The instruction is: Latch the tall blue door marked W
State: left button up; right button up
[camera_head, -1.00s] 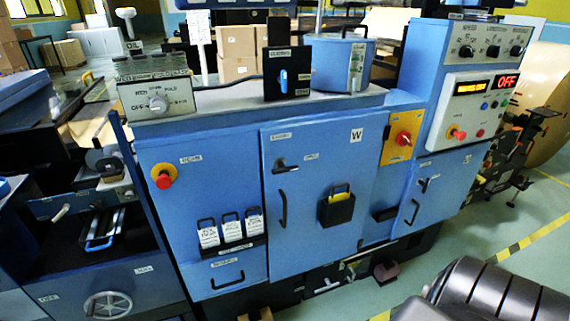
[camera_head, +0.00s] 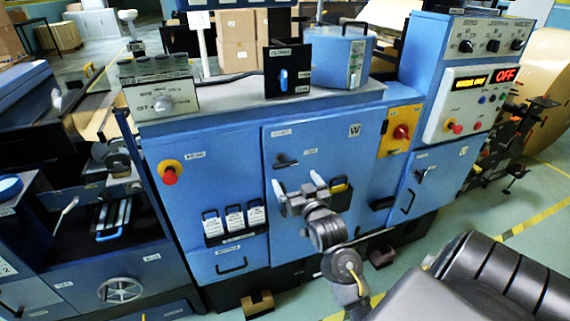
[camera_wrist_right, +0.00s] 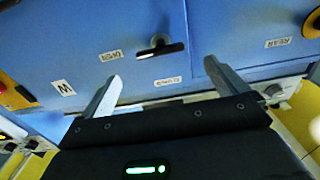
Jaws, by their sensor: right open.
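The tall blue door marked W (camera_head: 330,152) is in the middle of the machine front in the head view and looks flush with it. Its black latch handle (camera_head: 286,161) is near the upper left and lies roughly level. In the right wrist view the latch handle (camera_wrist_right: 160,47) lies ahead of the fingers, between two small labels, and the W label (camera_wrist_right: 63,88) is at left. My right gripper (camera_head: 298,191) is open and empty, in front of the door below the latch handle; its fingers (camera_wrist_right: 163,72) are apart. It partly hides the door's pull handle. My left gripper is out of view.
A black pocket with a yellow item (camera_head: 341,188) is on the door, right of my gripper. A red stop button (camera_head: 170,175) and several tagged holders (camera_head: 235,218) are to the left. A red knob on a yellow plate (camera_head: 400,132) is to the right.

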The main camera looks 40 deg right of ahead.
aim_at(286, 166)
jog(key=p+x, duration=0.2)
jog(key=x, duration=0.7)
jog(key=shift+w+d, duration=0.1)
jog(key=shift+w, duration=0.1)
jog(key=c, duration=1)
